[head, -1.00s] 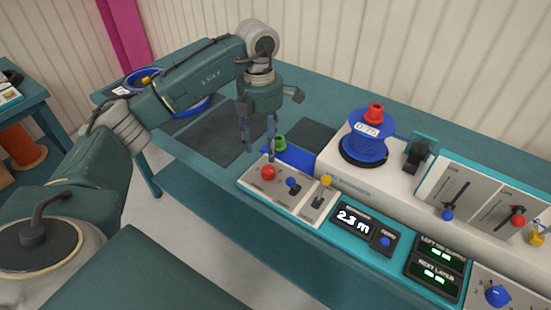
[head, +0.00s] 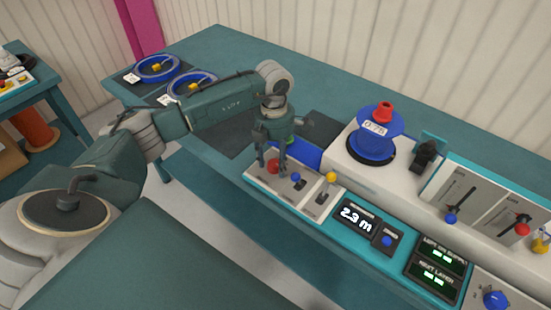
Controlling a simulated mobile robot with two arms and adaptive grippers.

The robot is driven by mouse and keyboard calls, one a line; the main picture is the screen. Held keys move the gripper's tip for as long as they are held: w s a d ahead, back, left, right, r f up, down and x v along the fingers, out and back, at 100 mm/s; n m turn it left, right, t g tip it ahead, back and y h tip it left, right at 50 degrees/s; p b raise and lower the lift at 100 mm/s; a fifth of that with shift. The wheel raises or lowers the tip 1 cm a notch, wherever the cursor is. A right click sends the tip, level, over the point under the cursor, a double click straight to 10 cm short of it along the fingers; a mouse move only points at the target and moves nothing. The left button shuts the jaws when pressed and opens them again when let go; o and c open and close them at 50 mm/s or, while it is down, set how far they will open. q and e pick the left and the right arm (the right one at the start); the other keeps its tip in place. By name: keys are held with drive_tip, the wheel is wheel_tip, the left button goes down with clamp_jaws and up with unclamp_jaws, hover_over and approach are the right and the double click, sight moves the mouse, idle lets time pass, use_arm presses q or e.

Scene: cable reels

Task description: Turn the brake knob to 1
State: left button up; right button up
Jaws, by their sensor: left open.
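A blue knob (head: 495,299) sits on a pale dial plate at the bottom right edge of the head view. Its plate is partly cut off, and I cannot read its label or setting, so I cannot tell for sure that it is the brake knob. My left gripper (head: 271,170) points down over the left end of the console, its fingers apart with nothing held between them. A red button (head: 273,167) shows behind the fingers; I cannot tell whether they touch it. The gripper is far left of the blue knob. My right gripper is not in view.
Small levers with blue (head: 296,177) and yellow (head: 331,177) tops stand right of the gripper. A display (head: 357,218) reads 2.3 m. A blue spool (head: 378,140) and two sliders rise behind it. Two blue reels (head: 157,68) (head: 193,85) lie at the table's far left.

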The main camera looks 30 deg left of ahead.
use_arm(q)
drive_tip(key=shift+f, duration=0.1)
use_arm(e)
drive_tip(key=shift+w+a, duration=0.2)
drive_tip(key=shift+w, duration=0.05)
use_arm(q)
drive_tip(key=c, duration=1.1)
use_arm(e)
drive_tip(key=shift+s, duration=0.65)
